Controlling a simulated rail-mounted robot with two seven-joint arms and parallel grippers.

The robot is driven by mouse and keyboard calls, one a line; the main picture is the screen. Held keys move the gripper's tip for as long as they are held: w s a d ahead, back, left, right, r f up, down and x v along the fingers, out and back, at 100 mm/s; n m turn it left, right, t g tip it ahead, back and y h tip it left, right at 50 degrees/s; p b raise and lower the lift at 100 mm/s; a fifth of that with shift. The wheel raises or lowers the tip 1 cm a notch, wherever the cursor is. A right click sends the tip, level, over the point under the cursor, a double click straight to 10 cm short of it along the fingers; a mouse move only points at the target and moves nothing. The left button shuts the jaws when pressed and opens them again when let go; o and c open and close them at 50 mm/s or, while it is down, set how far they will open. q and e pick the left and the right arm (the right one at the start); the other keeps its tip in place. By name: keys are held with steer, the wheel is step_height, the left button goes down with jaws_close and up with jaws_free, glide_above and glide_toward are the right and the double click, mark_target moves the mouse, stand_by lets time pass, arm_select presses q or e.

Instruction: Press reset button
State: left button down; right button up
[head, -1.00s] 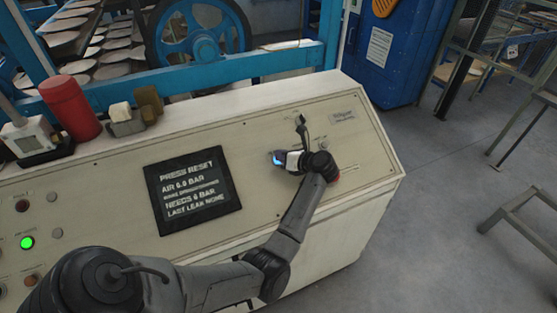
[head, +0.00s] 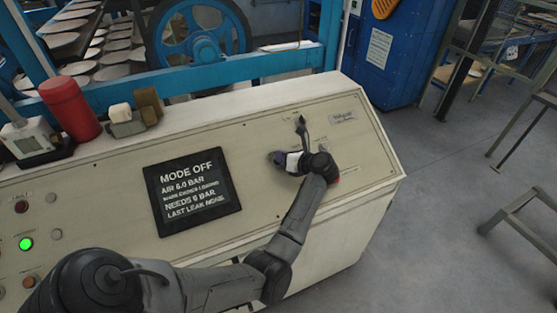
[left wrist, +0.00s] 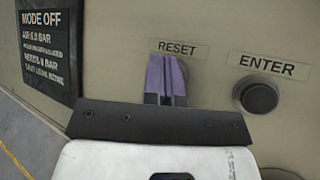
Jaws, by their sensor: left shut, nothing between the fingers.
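The reset button is hidden behind my left gripper's fingers; its RESET label (left wrist: 177,48) shows just above them in the left wrist view. My left gripper (head: 276,157) is at the sloped control panel (head: 262,190), right of the screen. In the left wrist view its purple fingers (left wrist: 167,66) are shut together, with nothing between them, directly below the label. I cannot tell whether the tips touch the button. The black screen (head: 193,188) reads MODE OFF at the top. My right gripper is not in view.
A dark ENTER button (left wrist: 258,96) sits close right of the fingers. A black lever (head: 301,127) stands on the panel above the wrist. A red cylinder (head: 70,108) stands on the panel's back ledge. A green lamp (head: 26,244) glows at left.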

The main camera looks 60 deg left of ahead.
arm_select(q)
steer(key=shift+d+r, duration=0.35)
steer(key=shift+r, duration=0.2)
steer(key=shift+r+p, duration=0.1)
steer(key=shift+p, duration=0.2)
steer(key=shift+d+r+p, duration=0.25)
steer(key=shift+r+p, duration=0.05)
steer(key=shift+r, duration=0.1)
steer(key=d+r+p, duration=0.2)
steer(key=r, duration=0.1)
steer(key=shift+s+r, duration=0.15)
stand_by(0.7)
